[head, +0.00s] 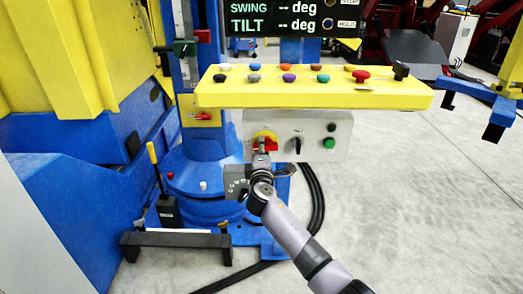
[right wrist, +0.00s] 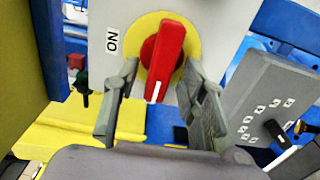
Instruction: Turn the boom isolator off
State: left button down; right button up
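A red rotary switch handle (right wrist: 165,52) sits on a round yellow plate (right wrist: 193,45) on a grey box, with an "ON" label (right wrist: 112,40) to its left in the right wrist view. The handle stands slightly tilted, its white mark at the lower end. I cannot read a name on it. In the head view the yellow plate (head: 265,133) is on the grey box (head: 318,148) under the yellow shelf, and my gripper partly hides the handle. My right gripper (right wrist: 161,76) is open, its fingers on either side of the handle's lower end; contact is unclear. My left gripper is not in view.
The yellow shelf (head: 300,96) carries several coloured buttons. Another red handle (head: 203,116) is on the blue column. A grey labelled panel (right wrist: 262,110) is close right of my gripper.

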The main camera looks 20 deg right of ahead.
jog(key=v, duration=1.2)
dwell(0.3)
